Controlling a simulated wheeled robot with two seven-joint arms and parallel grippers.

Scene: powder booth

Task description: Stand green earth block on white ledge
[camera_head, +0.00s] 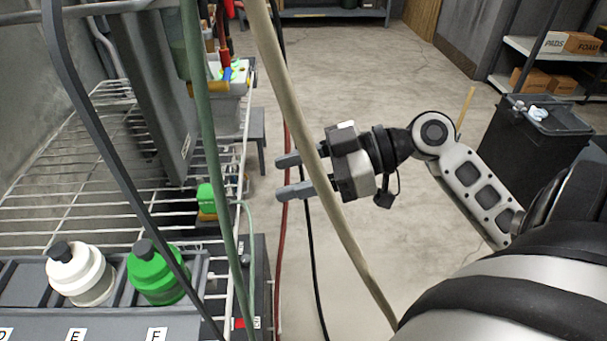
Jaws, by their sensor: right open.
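A small bright green block (205,194), which may be the green earth block, sits at the right side of the wire rack with a yellow-orange piece beneath it. A tan hose passes in front of this gripper. My left gripper is not in view.
Hanging hoses, including a green one (206,130) and a tan one (295,100), cross the space between rack and gripper. A white bottle (80,279) and a green bottle (152,277) stand in a grey holder. A dark bin (515,145) stands right.

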